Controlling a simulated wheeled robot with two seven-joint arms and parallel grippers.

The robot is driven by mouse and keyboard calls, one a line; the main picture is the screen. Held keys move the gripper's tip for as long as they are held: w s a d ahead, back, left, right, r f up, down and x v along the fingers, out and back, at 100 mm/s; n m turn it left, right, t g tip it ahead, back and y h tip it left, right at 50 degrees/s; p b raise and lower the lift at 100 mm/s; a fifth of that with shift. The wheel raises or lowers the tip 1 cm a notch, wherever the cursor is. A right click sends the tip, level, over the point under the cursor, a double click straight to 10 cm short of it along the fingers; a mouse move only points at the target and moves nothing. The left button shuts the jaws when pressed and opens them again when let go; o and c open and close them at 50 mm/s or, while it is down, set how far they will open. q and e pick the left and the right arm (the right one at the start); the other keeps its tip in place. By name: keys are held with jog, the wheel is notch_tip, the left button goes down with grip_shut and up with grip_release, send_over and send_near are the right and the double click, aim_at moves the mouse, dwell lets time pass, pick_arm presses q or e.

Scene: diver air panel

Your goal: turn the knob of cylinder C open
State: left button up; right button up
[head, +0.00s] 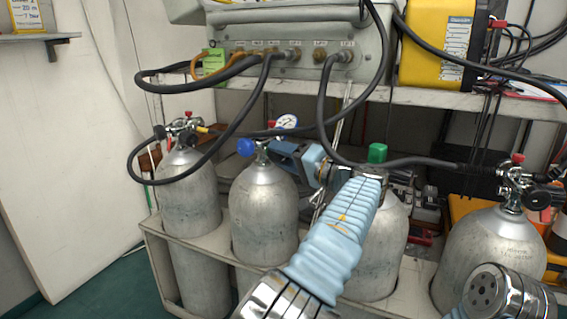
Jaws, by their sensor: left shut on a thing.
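Several grey cylinders stand in a row in a rack; I cannot read any letter that marks cylinder C. The second cylinder from the left (263,215) has a blue knob (245,147) on the left side of its valve. My left gripper (272,149) reaches in from the right and is shut at the right side of this valve. The jaws hide what they hold. The third cylinder (385,255) has a green knob (377,153) on top, and my left arm covers part of it. My right gripper is not in view.
The first cylinder (188,200) and the far right cylinder (490,250) carry valves with red and black parts. Black hoses hang from a grey panel (300,50) and cross close to the valves. A yellow case (425,45) stands on the shelf (490,101).

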pick_arm(q)
jog(key=n, duration=0.5)
jog(key=shift+n, duration=0.3)
jog(key=n, duration=0.5)
jog(key=shift+f+n+g, duration=0.1)
jog(key=shift+n+g, duration=0.2)
jog(key=o, duration=1.1)
jog(key=shift+c, duration=0.2)
